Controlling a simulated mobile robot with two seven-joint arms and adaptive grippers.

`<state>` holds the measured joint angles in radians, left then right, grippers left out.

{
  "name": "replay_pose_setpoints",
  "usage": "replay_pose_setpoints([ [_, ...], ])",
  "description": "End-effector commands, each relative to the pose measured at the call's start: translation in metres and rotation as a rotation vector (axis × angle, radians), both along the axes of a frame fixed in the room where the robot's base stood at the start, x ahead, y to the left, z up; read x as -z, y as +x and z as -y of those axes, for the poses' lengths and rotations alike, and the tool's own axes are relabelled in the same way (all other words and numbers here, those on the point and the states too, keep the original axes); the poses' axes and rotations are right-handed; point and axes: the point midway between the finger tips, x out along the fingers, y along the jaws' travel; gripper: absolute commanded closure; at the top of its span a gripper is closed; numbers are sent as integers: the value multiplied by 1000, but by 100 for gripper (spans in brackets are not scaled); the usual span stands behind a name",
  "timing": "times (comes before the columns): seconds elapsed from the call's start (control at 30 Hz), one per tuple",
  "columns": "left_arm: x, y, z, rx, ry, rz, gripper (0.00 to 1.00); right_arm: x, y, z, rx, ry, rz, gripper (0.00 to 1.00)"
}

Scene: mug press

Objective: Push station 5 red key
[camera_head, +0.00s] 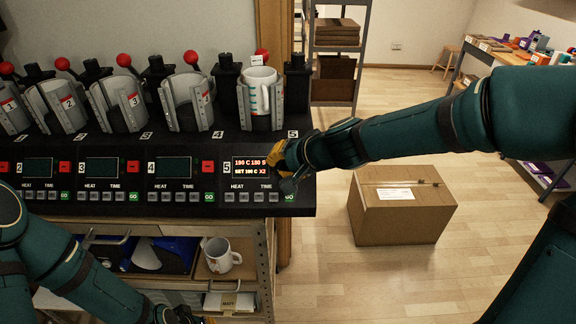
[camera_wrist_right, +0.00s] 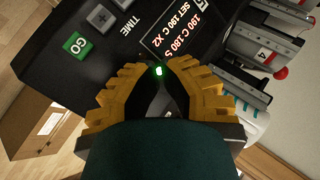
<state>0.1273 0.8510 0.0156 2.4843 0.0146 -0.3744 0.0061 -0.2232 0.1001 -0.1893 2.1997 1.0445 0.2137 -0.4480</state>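The station 5 panel has a lit display (camera_head: 249,167) with red and white text, which also shows in the right wrist view (camera_wrist_right: 172,32). The red key of station 5 is hidden in both views; my right gripper covers the spot right of the display. My right gripper (camera_wrist_right: 160,70) has yellow-orange fingers drawn together, with their tips at the panel beside the display. I cannot tell if the tips touch the key. A small green light shows between the tips. My left gripper (camera_head: 176,315) is at the bottom edge, partly cut off.
A white mug (camera_head: 260,91) stands in the station 5 press. Green GO key (camera_head: 289,197) sits below my right gripper. Other presses line up to the left. A second mug (camera_head: 221,256) is on the shelf below. A cardboard box (camera_head: 402,215) is on the floor at right.

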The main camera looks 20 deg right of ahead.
Motion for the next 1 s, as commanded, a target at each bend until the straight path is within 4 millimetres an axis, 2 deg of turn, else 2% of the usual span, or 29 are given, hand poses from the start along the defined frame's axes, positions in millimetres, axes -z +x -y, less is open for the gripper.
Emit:
replay_pose_setpoints([
  [0.17,6,0,0,0,0,0,100,6,4,1,1,1,0,100],
  [1.0,10,0,0,0,0,0,100,9,8,2,-1,0,-1,100],
])
